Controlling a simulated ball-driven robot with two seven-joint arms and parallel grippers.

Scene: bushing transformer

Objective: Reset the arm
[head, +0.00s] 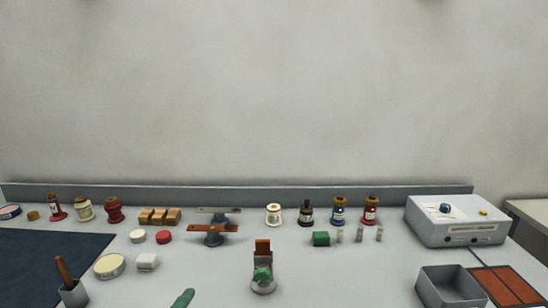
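Neither of my grippers shows in the head view, and no arm is clearly seen over the table. Small dark shapes touch the top edge of the picture at left and right; I cannot tell what they are. On the grey worktable (350,275), a small stand with a brown block and a green part (262,275) stands near the middle. Behind it is a grey stand with a reddish-brown crossbar (213,229). A green rounded object (183,298) is cut off by the bottom edge.
Bottles and spools line the back, including a red spool (114,211) and a blue bottle (338,211). Wooden blocks (160,216) sit back left. A white control box (457,221) and an open grey bin (450,287) are right. A dark mat (45,256) lies left.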

